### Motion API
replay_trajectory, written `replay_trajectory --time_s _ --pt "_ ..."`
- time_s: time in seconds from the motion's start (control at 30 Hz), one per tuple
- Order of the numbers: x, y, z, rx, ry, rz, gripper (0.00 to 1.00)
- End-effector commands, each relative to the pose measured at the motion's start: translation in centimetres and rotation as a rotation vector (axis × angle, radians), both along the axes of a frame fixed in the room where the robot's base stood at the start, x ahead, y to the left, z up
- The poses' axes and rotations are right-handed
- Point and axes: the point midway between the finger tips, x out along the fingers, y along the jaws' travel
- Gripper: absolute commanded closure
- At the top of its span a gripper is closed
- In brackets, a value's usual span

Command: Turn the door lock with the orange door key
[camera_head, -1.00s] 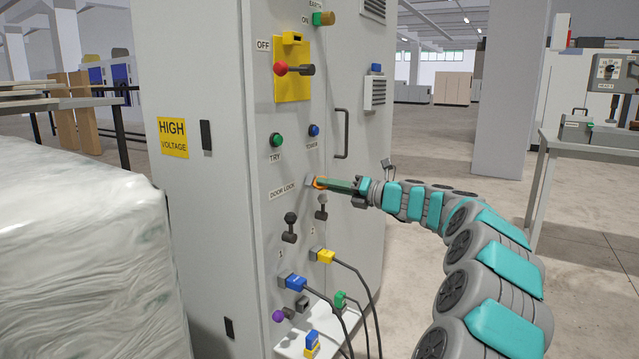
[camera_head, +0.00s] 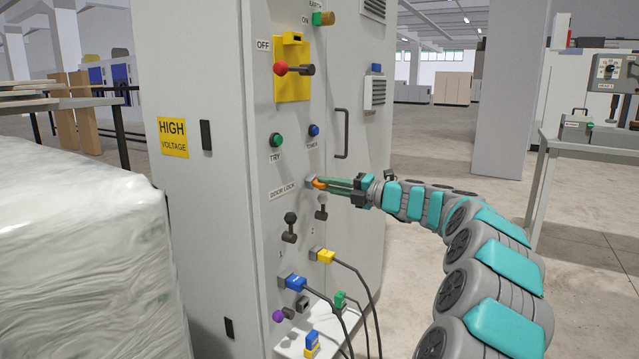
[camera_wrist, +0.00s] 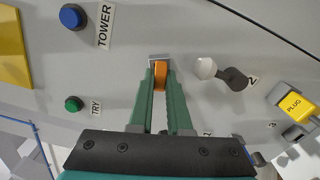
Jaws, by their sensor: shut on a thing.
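The orange door key (camera_head: 318,184) is at the door lock (camera_head: 310,182) on the grey cabinet front, beside the DOOR LOCK label. In the wrist view the orange key (camera_wrist: 160,76) sits between the green fingertips, up against the lock's grey metal block (camera_wrist: 159,57). My gripper (camera_head: 326,184) is shut on the key; it also shows in the wrist view (camera_wrist: 160,84). The arm reaches in from the right. How deep the key sits in the lock is hidden by the fingers.
Yellow (camera_head: 326,256) and blue (camera_head: 294,283) plugs with cables are lower. A wrapped pallet load (camera_head: 85,250) stands left. The floor to the right is open.

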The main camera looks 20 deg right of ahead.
Motion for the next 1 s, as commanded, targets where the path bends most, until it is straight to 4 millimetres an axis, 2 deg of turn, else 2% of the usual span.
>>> replay_trajectory --time_s 0.2,0.5,0.53,0.8,1.0 --pt "0.00 0.01 -0.01 0.014 0.011 0.000 1.00" --pt "-0.02 -0.07 0.00 0.236 0.184 -0.001 1.00" --pt "-0.02 -0.05 0.01 0.238 0.185 -0.001 0.82" --pt "-0.01 -0.03 0.01 0.234 0.182 -0.001 0.51" --pt "0.00 -0.01 0.01 0.233 0.181 -0.001 0.49"
